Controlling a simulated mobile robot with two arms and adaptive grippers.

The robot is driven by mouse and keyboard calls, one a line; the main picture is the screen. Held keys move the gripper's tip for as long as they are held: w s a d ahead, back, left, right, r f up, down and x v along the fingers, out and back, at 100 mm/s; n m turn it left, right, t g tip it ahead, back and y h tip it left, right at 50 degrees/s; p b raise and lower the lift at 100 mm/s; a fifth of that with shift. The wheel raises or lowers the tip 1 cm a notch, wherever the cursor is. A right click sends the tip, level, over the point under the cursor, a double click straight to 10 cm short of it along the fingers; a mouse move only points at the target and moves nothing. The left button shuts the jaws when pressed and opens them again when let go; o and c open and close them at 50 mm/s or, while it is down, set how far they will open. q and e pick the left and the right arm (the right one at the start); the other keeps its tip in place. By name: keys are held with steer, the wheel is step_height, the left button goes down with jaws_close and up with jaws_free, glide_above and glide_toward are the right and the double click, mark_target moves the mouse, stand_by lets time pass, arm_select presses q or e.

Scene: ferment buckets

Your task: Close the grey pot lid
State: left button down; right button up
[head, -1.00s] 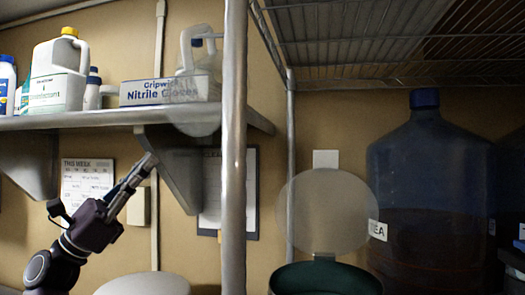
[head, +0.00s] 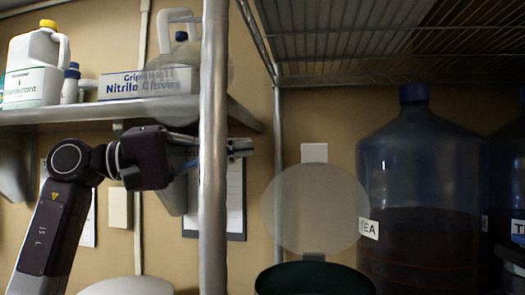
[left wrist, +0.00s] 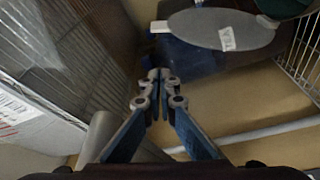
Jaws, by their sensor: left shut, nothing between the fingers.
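The grey lid (head: 315,209) stands open, upright behind the dark green pot (head: 315,279) at the bottom of the head view, with its round face toward me. In the left wrist view the lid (left wrist: 221,29) lies at the top, and a bit of the pot (left wrist: 284,6) shows at the top right edge. My left gripper (head: 241,148) is shut and empty. It points right, up and left of the lid and apart from it. A metal post hides part of its fingers. In the left wrist view my fingertips (left wrist: 159,75) meet. My right gripper is not in view.
The metal post (head: 214,220) stands in front of my left gripper. A wire shelf (head: 350,40) hangs above the pot. A large blue jug (head: 425,170) stands right of the lid. A pale round top (head: 128,287) shows at lower left, below a shelf (head: 100,112) with bottles.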

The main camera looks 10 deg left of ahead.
arm_select(q)
steer(key=r+p, duration=0.2)
steer(key=p, duration=0.2)
glide_above(285, 176)
steer(key=w, duration=0.4)
steer(key=s+f, duration=0.2)
steer(key=s, duration=0.1)
steer(key=shift+s+p, duration=0.1)
steer(key=shift+p, duration=0.3)
steer(key=shift+s+f, duration=0.15)
steer(key=shift+s, duration=0.2)
steer(key=shift+d+f, duration=0.1)
steer(key=shift+d, duration=0.05)
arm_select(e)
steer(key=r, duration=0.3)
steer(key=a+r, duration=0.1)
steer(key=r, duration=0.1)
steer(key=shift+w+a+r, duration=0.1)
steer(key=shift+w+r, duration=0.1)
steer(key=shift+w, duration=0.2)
